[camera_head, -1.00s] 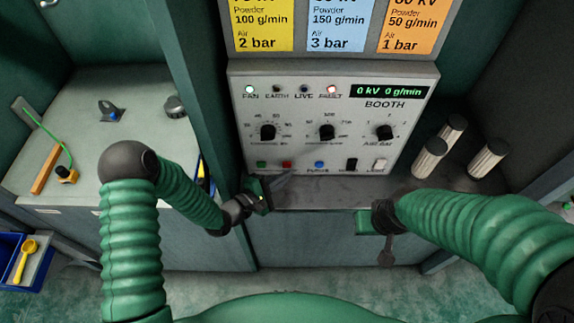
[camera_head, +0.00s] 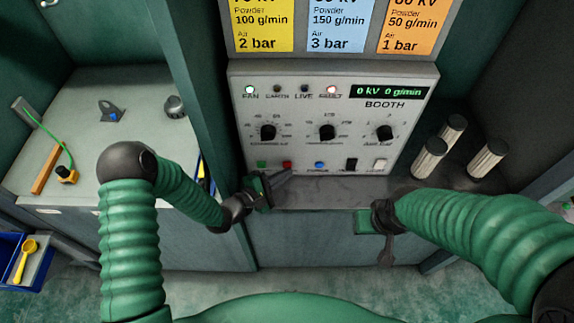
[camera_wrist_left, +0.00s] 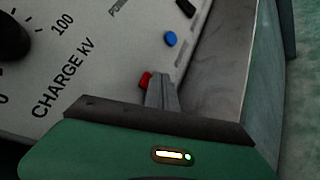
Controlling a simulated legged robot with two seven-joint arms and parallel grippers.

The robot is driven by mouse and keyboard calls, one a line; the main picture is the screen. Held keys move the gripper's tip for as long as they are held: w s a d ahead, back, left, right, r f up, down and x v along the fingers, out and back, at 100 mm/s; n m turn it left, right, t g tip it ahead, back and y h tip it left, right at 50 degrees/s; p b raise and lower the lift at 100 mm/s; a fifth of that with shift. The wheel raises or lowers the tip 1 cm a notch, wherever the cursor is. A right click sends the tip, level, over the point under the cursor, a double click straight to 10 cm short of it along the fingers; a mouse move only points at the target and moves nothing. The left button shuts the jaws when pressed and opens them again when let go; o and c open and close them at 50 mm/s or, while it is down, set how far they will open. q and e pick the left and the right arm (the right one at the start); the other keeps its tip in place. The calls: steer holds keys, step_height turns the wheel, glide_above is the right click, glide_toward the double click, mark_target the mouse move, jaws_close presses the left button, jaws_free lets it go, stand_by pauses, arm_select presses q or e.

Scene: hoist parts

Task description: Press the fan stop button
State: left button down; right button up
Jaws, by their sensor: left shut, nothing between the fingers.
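The red button (camera_head: 287,164), beside a green button (camera_head: 262,164), sits at the lower left of the grey booth panel (camera_head: 240,120). The lamp marked FAN (camera_head: 250,90) glows green. My left gripper (camera_head: 286,174) is shut and empty, its fingertips at the red button. In the left wrist view the shut fingertips (camera_wrist_left: 161,78) overlap the edge of the red button (camera_wrist_left: 146,79); whether they touch it I cannot tell. My right gripper (camera_head: 387,250) hangs low in front of the cabinet, away from the panel; its jaws are too dark to read.
A blue button (camera_head: 320,165), a black switch (camera_head: 351,164) and a white switch (camera_head: 376,165) lie right of the red button. Dials (camera_head: 327,132) sit above. Several pale cylinders (camera_head: 430,158) stand on the ledge at the right.

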arm_select(q)
steer(key=shift+w, duration=0.45)
stand_by(0.3)
steer(key=shift+s, duration=0.85)
steer(key=shift+s+p, duration=0.75)
steer(key=shift+s, duration=1.75)
